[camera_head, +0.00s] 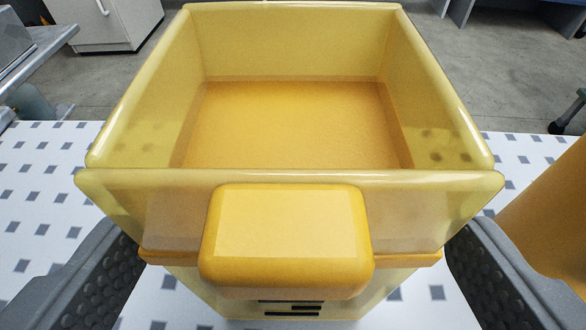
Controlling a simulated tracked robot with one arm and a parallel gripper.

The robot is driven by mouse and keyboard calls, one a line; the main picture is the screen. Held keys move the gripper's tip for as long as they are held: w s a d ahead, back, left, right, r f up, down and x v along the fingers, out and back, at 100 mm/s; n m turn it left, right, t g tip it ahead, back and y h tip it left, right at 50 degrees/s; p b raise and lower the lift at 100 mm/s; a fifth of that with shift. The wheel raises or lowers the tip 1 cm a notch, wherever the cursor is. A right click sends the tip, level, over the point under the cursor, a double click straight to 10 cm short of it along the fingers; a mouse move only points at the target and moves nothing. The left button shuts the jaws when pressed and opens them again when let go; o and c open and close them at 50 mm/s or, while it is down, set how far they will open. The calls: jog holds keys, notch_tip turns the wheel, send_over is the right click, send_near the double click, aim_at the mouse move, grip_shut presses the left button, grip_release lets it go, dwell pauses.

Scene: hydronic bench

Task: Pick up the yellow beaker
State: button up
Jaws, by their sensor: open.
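The yellow beaker (290,120) fills the middle of the view. It is a square, open-topped, see-through yellow vessel with thick walls, and it stands upright. I look down into it and it appears empty. A rounded yellow block (285,235) sticks out from its near wall, with dark marks below it. My gripper (295,250) is open. One dark, ribbed finger is at the lower left and one at the lower right, on either side of the beaker's near part. The beaker hides the fingertips, so I cannot tell whether they touch it.
The beaker stands on a white table top (50,180) with grey squares. An orange-yellow object (555,225) is close by at the right edge, partly cut off. Beyond the table are grey floor, a white cabinet (105,22) and a metal bench (35,55) at left.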

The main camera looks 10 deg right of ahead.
aim_at(293, 89)
jog(key=b+x, duration=0.1)
jog(key=x, duration=0.3)
jog(key=shift+w+f+b, duration=0.15)
jog(key=shift+f+b, duration=0.1)
jog(key=shift+b, duration=0.05)
jog(key=shift+w, duration=0.3)
jog(key=c, duration=1.2)
jog(key=shift+c, duration=0.2)
jog(key=shift+r, duration=0.1)
jog(key=shift+r+p, duration=0.3)
jog(key=shift+r, duration=0.2)
notch_tip(293, 89, up, 3)
jog(key=shift+p, duration=0.75)
jog(key=s+a+p, duration=0.2)
jog(key=s+a, duration=0.1)
jog(key=s, duration=1.2)
jog(key=shift+s+r, duration=0.35)
jog(key=shift+r, duration=0.1)
